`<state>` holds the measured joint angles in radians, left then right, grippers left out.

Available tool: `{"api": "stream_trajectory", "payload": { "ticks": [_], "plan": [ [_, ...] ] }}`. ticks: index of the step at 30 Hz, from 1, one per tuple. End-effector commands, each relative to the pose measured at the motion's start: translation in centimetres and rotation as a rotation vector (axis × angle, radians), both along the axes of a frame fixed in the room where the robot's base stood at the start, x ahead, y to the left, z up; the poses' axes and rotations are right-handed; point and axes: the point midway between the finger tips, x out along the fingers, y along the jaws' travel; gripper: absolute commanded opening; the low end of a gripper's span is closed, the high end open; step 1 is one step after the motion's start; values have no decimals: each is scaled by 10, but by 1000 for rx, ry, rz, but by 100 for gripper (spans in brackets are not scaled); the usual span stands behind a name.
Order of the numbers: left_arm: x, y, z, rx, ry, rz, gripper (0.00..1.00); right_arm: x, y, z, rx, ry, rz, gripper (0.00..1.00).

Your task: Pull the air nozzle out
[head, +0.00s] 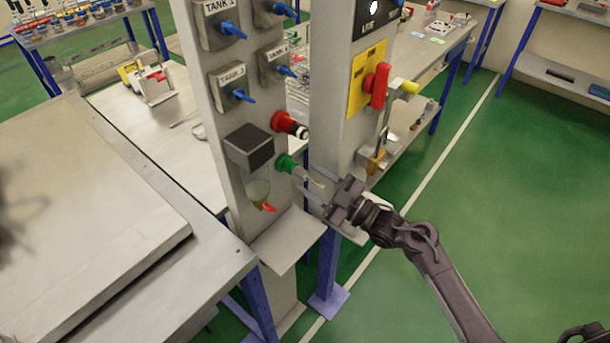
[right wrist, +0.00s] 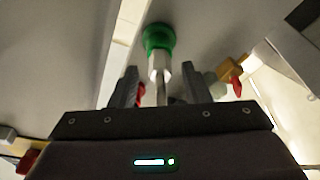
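The air nozzle is a pale metallic piece (head: 311,181) seated in a green fitting (head: 286,163) on the grey panel's side. In the right wrist view the nozzle (right wrist: 160,68) points from the green collar (right wrist: 158,38) toward my gripper. My right gripper (head: 322,190) is in front of the green fitting. In the right wrist view its two fingers (right wrist: 160,88) stand apart, one on each side of the nozzle's thin end, with gaps visible. My left gripper is not in view.
A red fitting (head: 287,123) sits just above the green one. A clear bowl with a red tap (head: 258,192) hangs below left. A second post with a red handle (head: 377,85) stands close to the right. A grey table (head: 150,270) fills the left.

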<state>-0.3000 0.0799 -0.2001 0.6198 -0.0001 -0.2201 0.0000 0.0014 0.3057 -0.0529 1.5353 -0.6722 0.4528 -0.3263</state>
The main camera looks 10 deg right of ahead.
Motion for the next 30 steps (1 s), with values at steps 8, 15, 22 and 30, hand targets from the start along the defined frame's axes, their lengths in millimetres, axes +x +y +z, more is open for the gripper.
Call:
{"api": "stream_trajectory", "payload": {
  "ticks": [8, 15, 22, 30],
  "plan": [
    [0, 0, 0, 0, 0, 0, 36, 0, 0, 0, 0, 0, 0, 6],
    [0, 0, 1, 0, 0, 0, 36, -1, -1, 0, 0, 0, -1, 0],
    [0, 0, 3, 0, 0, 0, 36, -6, -5, 0, 0, 2, -1, 0],
    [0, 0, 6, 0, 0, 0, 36, -12, -10, 1, 1, 1, 0, 0]
  ]
}}
